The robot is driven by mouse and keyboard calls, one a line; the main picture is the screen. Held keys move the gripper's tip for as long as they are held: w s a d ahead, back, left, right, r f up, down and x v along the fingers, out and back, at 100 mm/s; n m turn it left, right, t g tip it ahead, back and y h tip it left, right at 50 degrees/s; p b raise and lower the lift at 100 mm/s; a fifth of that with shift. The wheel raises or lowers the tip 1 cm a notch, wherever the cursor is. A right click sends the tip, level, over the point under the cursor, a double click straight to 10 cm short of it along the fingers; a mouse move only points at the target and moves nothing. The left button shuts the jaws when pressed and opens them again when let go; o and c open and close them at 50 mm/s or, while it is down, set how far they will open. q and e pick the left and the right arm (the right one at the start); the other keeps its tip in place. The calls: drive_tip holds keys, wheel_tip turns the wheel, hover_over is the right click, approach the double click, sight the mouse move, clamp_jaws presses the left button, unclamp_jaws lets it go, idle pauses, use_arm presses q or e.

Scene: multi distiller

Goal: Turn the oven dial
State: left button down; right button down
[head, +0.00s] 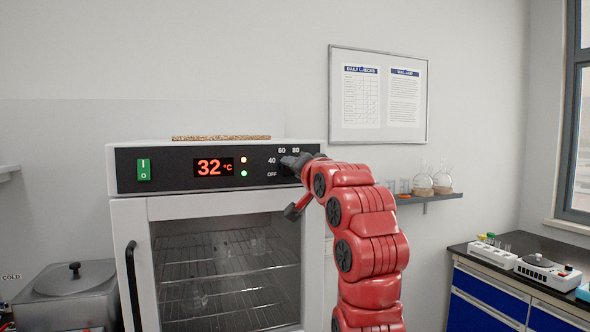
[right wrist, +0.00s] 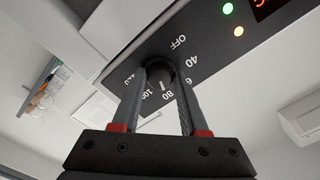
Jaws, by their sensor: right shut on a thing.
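The oven dial (right wrist: 160,72) is a dark round knob on the black control panel, ringed by OFF, 40, 80, 100 and further marks. Its white pointer line faces roughly between 80 and 100 in the right wrist view. My right gripper (right wrist: 161,78) is shut on the dial, with one finger on each side of it. In the head view my right gripper (head: 290,163) covers the dial at the right end of the panel. The white oven (head: 126,225) shows a red 32 °C on its display (head: 213,167). My left gripper is not in view.
A green switch (head: 144,169) sits at the panel's left end. The oven's glass door (head: 225,270) is shut, with a black handle (head: 134,285). A shelf with flasks (head: 432,184) is to the right. A metal bath (head: 72,290) stands at left.

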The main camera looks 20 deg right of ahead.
drive_tip(key=c, duration=0.8)
unclamp_jaws()
drive_tip(key=shift+r, duration=0.15)
drive_tip(key=o, duration=0.4)
drive_tip(key=shift+w, duration=0.2)
drive_tip(key=shift+c, duration=0.2)
drive_tip(key=shift+s, duration=0.15)
drive_tip(key=s+b, duration=0.8)
drive_tip(key=s, duration=0.9)
drive_tip(key=shift+d, duration=0.3)
drive_tip(key=shift+s+f, duration=0.1)
drive_tip(key=shift+f, duration=0.1)
